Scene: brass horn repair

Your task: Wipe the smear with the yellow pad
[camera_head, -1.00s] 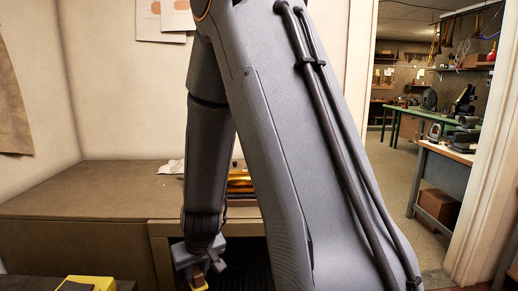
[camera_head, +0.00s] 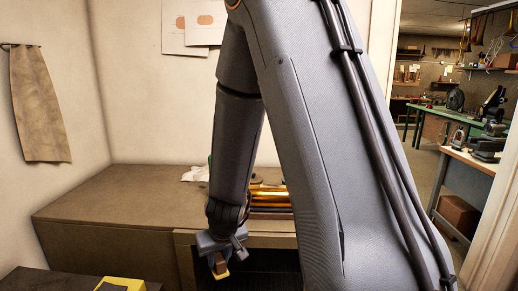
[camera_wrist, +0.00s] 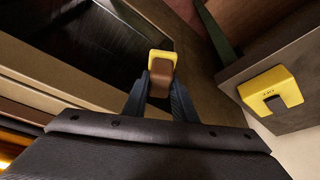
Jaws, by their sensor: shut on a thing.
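My gripper (camera_wrist: 160,92) is shut on the yellow pad (camera_wrist: 160,62), gripping its brown block between the two dark fingers. In the head view my gripper (camera_head: 219,258) hangs low in front of the bench, with the pad (camera_head: 221,275) at its tip pointing down. In the wrist view the pad is beside a dark recess and appears clear of the surfaces, though its exact height is hard to tell. I cannot make out a smear in either view.
A brass cylinder (camera_head: 270,197) and a white crumpled cloth (camera_head: 196,174) lie on the brown bench (camera_head: 110,205). Another yellow block with a dark patch (camera_wrist: 270,90) sits on a nearer surface, also visible in the head view (camera_head: 122,284). A tan cloth (camera_head: 38,105) hangs left.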

